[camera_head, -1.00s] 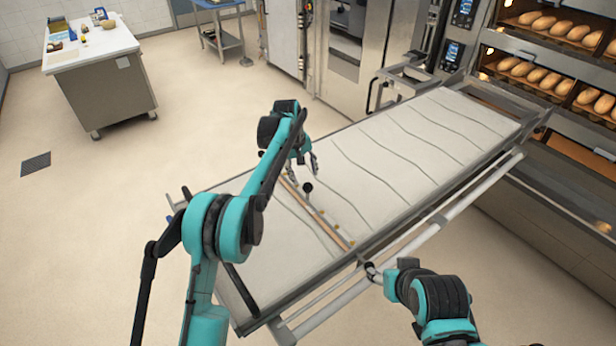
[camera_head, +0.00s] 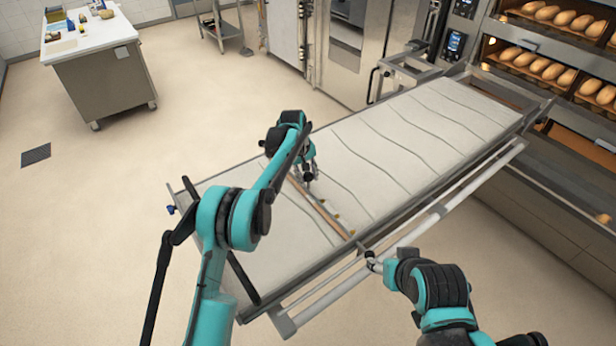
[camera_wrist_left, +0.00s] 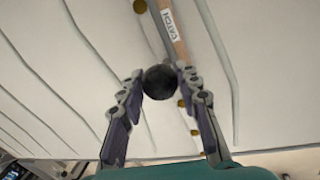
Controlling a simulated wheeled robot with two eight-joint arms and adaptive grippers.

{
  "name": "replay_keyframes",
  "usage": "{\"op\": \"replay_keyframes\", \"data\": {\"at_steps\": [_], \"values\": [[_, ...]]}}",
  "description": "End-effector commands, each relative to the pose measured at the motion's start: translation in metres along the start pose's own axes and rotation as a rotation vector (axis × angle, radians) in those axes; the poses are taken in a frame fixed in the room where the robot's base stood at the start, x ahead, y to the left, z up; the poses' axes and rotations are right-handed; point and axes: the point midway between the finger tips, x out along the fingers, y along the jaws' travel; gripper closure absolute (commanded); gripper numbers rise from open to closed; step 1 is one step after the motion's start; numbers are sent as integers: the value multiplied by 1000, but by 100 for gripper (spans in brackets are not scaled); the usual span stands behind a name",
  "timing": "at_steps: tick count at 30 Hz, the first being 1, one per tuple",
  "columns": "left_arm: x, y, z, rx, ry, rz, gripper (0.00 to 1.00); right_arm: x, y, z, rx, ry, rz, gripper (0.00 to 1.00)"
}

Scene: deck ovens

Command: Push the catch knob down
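The catch knob (camera_wrist_left: 160,82) is a black ball by a wooden bar labelled CATCH (camera_wrist_left: 173,25). In the head view my left gripper (camera_head: 308,174) is over the bar (camera_head: 322,208) on the pale cloth bed of the loader (camera_head: 400,140), and hides most of the knob. My right gripper (camera_head: 373,262) is at the loader's front rail; its fingers are too small to read.
Deck ovens with loaves (camera_head: 540,65) stand at the right, by the loader's far end. A white-topped table (camera_head: 95,40) is at the back left and a small cart (camera_head: 222,30) at the back.

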Motion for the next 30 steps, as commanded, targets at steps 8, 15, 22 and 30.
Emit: {"op": "replay_keyframes", "data": {"at_steps": [8,15,22,30], "values": [[10,-2,0,0,-1,-1,100,7,0,5,0,0,0,46],[20,-4,0,0,-1,-2,100,12,0,9,0,0,0,46],[20,-4,1,0,-2,-2,46,12,0,8,0,0,0,46],[19,-4,0,0,-1,-1,46,12,0,8,0,0,0,46]]}}
